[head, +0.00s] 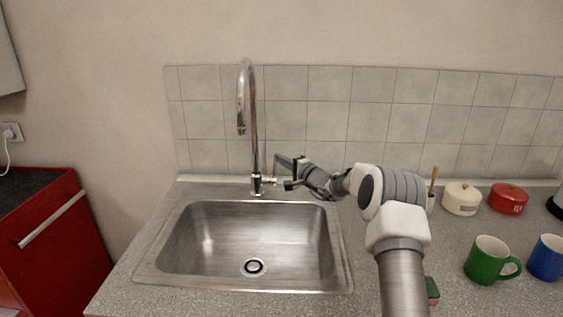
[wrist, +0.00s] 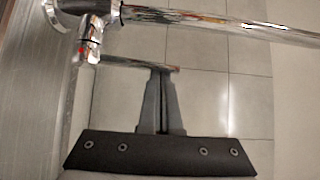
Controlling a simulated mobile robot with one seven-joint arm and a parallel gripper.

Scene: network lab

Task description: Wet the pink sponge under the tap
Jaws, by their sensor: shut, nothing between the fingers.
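The chrome tap (head: 254,140) stands at the back rim of the sink (head: 150,262), with its curved spout over the basin. No water shows from it. My gripper (head: 284,183) is beside the tap's base, on its right. In the wrist view the fingers (wrist: 161,72) are together and empty, with their tips at the thin tap lever (wrist: 135,63); I cannot tell whether they touch it. A small green and pinkish block, seemingly the sponge (head: 432,291), lies on the counter right of the sink, partly hidden behind my arm.
A green mug (head: 488,260) and a blue mug (head: 547,258) stand on the counter (head: 450,240) at the right. A cream pot (head: 461,199) and a red pot (head: 508,199) are behind them. The basin is empty around its drain (head: 254,267). A tiled wall (head: 330,120) closes the back.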

